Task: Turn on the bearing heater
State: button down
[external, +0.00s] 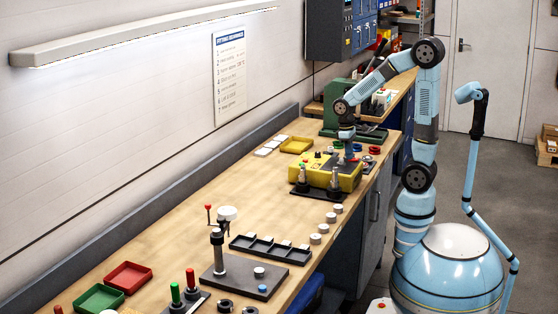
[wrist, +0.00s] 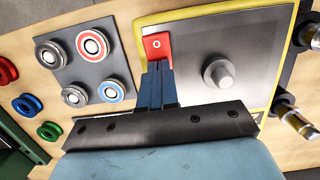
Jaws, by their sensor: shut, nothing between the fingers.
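The bearing heater is a yellow box (external: 328,172) on the bench under my arm. In the wrist view its grey top plate (wrist: 205,40) has a yellow rim. A red switch marked "O" (wrist: 157,45) sits at the plate's edge, and a grey post (wrist: 219,75) rises from the plate. My gripper (wrist: 157,66) is shut and empty, with its fingertips right at the lower edge of the red switch. I cannot tell whether they touch it. In the external view my gripper (external: 348,150) points down over the heater's far side.
In the wrist view a dark plate with several round bearings (wrist: 93,45) lies left of the heater, with red and green rings (wrist: 26,103) beyond. Metal-and-black posts (wrist: 295,120) stand on the right. A black tray (external: 270,250) and a press stand (external: 218,250) are nearer the camera.

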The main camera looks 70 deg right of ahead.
aim_at(345, 159)
jog(key=shift+s+f, duration=0.25)
jog(key=shift+s, duration=0.5)
jog(key=w+r, duration=0.3)
jog(key=r, duration=1.1)
jog(key=shift+w+r, duration=0.15)
jog(key=shift+w, duration=0.1)
jog(key=s+a+r+t, duration=0.1)
jog(key=s+a+t, duration=0.3)
jog(key=s+t, duration=0.3)
jog(key=shift+s+a+r, duration=0.2)
jog(key=shift+s+a, duration=0.2)
jog(key=shift+s, duration=1.35)
jog(key=c, duration=1.8)
grip_release()
